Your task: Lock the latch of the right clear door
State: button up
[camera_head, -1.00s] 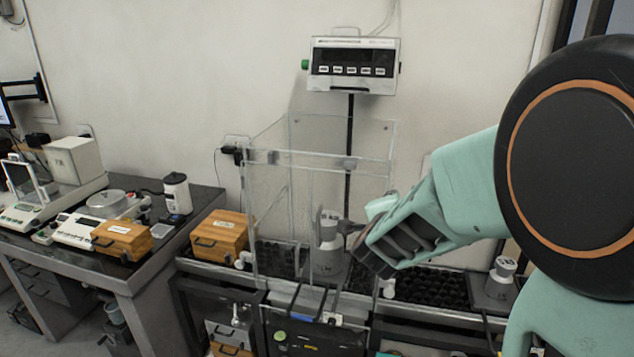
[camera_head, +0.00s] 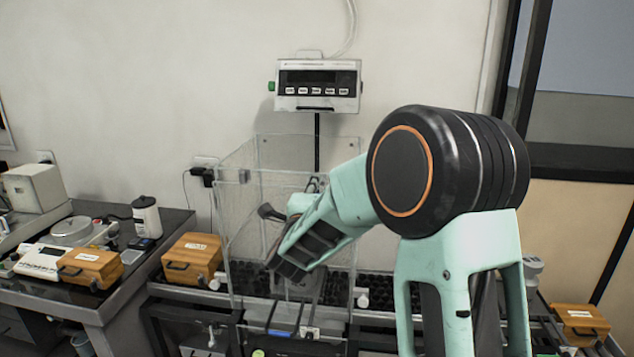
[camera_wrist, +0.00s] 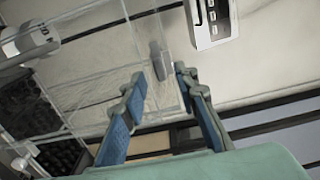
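The clear enclosure (camera_head: 240,230) stands under the wall display, with a grey latch piece (camera_head: 243,177) at the left of its upper front edge. In the wrist view, a grey latch (camera_wrist: 158,60) is at the right clear door, between and just beyond my fingertips. My gripper (camera_wrist: 160,80) is open, one blue-padded finger on each side of the latch; I cannot tell whether either touches it. In the head view my arm crosses in front of the right clear door (camera_head: 342,290) and hides much of it and its latch.
The display (camera_head: 318,85) hangs behind the enclosure on a dark post. A wooden box (camera_head: 193,257) stands left of the enclosure and another (camera_head: 580,322) far right. The left table (camera_head: 110,290) holds balances.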

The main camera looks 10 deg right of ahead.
jog(key=x, duration=0.3)
jog(key=shift+p, duration=0.3)
grip_shut()
